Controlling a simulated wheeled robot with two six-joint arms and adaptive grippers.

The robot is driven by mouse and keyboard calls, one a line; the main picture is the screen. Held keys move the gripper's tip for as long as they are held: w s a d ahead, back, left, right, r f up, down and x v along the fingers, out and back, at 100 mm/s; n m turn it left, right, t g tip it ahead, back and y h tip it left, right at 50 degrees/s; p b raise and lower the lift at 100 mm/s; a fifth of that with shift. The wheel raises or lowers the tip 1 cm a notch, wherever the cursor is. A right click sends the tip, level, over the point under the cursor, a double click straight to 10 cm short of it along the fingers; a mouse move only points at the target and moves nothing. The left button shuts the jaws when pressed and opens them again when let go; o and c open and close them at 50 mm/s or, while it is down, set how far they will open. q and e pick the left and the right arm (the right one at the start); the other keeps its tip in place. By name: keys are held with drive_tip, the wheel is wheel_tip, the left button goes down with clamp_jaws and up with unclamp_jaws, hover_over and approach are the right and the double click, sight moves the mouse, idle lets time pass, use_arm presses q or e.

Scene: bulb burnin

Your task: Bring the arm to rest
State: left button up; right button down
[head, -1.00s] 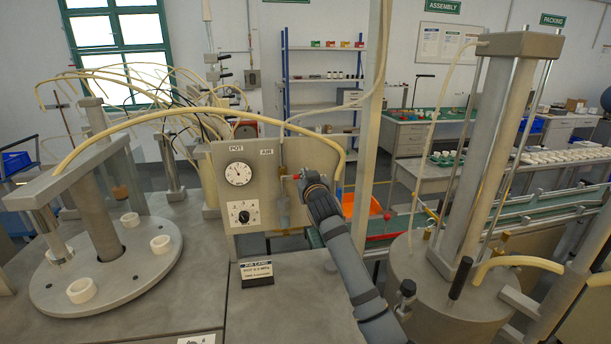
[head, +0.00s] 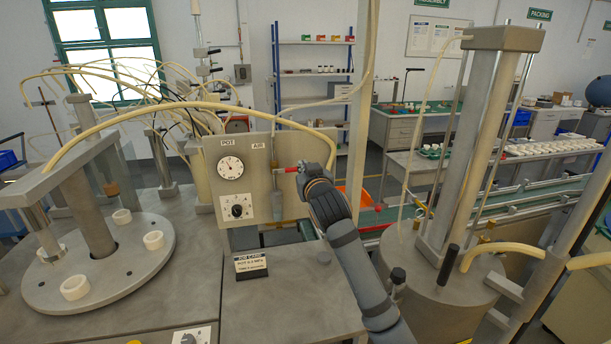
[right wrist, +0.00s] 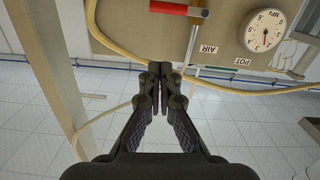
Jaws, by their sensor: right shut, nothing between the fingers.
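My right gripper (head: 302,168) is in front of the right part of the grey panel in the head view, partly hidden by its own wrist. In the right wrist view its fingers (right wrist: 161,75) are shut together with nothing between them. The red valve handle (right wrist: 180,9) is apart from the fingertips in that view, and shows as a small red piece (head: 290,169) beside the gripper in the head view. The panel (head: 263,204) carries a round POT gauge (head: 231,168), a black knob (head: 237,207) and an AIR label. My left gripper is not in view.
A job card (head: 251,264) stands on the grey bench below the panel. A round plate with white rings (head: 74,288) is at the left. A tall column machine (head: 484,150) stands at the right, close to my arm. Yellow hoses (head: 190,105) arch over the bench.

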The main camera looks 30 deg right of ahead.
drive_tip(key=shift+v, duration=0.9)
drive_tip(key=shift+w+r, duration=0.1)
drive_tip(key=shift+w, duration=0.05)
